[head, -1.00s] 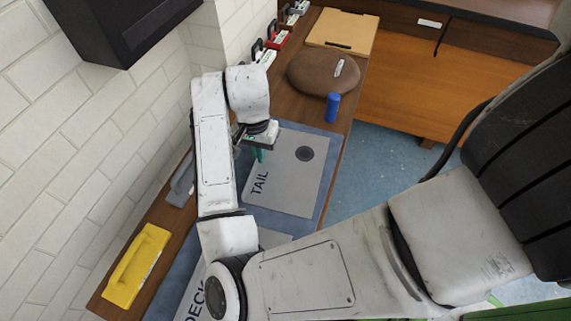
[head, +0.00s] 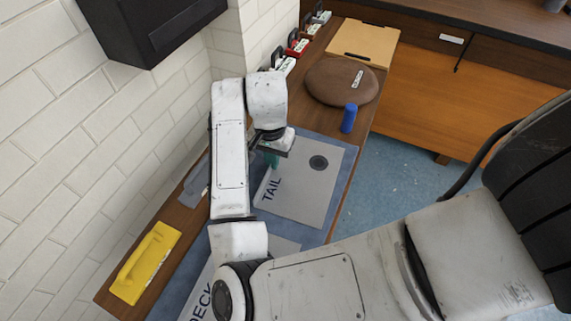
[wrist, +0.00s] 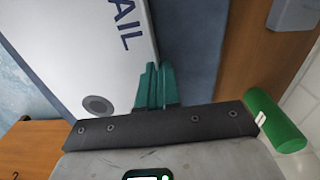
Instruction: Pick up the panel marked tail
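The grey panel marked TAIL (head: 300,195) lies flat on a blue mat (head: 345,160), with a dark round spot near its far right corner. In the wrist view its white-grey face (wrist: 85,45) fills the upper left. My gripper (head: 272,158) is over the panel's left edge, pointing down. In the wrist view its teal fingers (wrist: 155,75) are close together, with their tips at the panel's edge. They look shut. I see nothing held between them, and the contact with the panel is unclear.
A panel marked DECK (head: 200,295) lies nearer, partly hidden by my arm. A yellow tool (head: 145,263) and a grey tool (head: 195,182) lie to the left. A blue cylinder (head: 349,118) and a brown oval (head: 338,82) stand beyond. A brick wall (head: 90,150) borders the left.

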